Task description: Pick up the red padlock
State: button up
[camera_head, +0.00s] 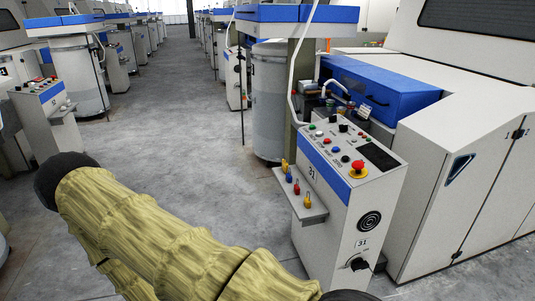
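The red padlock (297,187) sits on a small grey shelf (314,213) fixed to the left side of the control cabinet marked 31 (332,235). It stands in a row of small padlocks. A blue padlock (289,176) and a yellow one (284,165) are behind it, and another yellow one (308,199) is in front. They look small, so I cannot tell whether they touch. My arm, in a yellowish sleeve, crosses the lower left and runs out at the bottom edge. My gripper is not in view.
The cabinet's sloped top carries buttons and a red emergency stop (358,167). A large white machine (460,175) stands to the right. A can (270,100) stands behind the cabinet. A grey floor aisle (190,110) is clear. Another control cabinet (48,115) stands at left.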

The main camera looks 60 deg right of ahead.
aim_at(296, 188)
jog(key=z, duration=0.15)
jog(key=i, duration=0.65)
jog(key=z, duration=0.9)
jog(key=i, duration=0.5)
jog(key=z, duration=0.65)
